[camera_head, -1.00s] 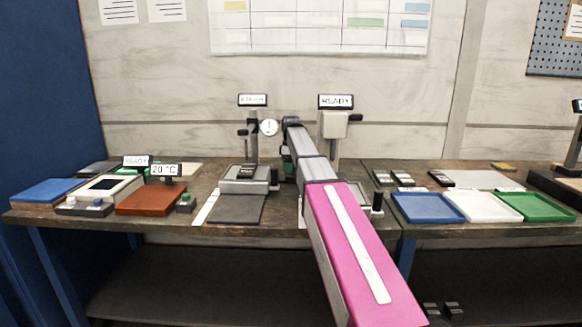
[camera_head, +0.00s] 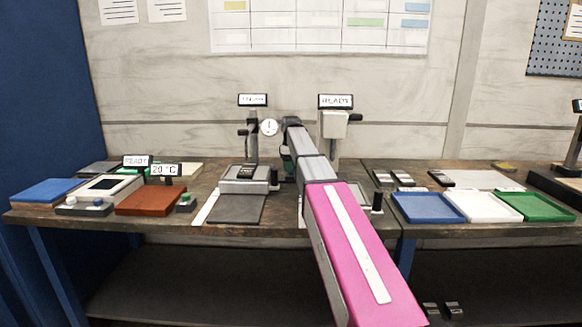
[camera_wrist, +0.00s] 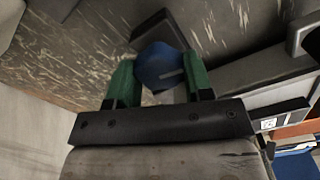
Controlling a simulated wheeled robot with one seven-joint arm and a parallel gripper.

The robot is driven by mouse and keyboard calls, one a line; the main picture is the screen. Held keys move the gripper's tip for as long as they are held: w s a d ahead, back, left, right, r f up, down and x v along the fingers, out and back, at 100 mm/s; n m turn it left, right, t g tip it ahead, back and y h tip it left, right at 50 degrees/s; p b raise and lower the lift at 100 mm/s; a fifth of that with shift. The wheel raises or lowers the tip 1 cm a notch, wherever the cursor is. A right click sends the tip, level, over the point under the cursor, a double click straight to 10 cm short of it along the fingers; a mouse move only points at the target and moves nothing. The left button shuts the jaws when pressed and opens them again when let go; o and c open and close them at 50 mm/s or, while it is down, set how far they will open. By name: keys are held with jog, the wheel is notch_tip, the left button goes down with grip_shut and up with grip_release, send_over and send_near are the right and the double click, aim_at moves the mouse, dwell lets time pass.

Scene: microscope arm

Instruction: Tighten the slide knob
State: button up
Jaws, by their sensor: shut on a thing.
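A blue knob (camera_wrist: 158,64) with a pale line on its face shows in the wrist view, taken to be the slide knob. The green fingers of my gripper (camera_wrist: 161,78) stand on both sides of it and are shut on it. In the head view my arm reaches over the table to the middle, and the green fingertips (camera_head: 287,161) are partly hidden beside the left station. This grey station (camera_head: 240,187) has a post, a dial gauge (camera_head: 269,127) and a small display (camera_head: 252,100), whose text is too blurred to read. The knob is hidden in the head view.
Blue, white and green trays (camera_head: 428,207) lie at right. A brown block (camera_head: 150,200) with a 20 °C display and a blue block (camera_head: 47,191) stand at left.

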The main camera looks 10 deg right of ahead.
jog(key=m, duration=2.1)
jog(key=shift+m, duration=0.4)
jog(key=o, duration=0.9)
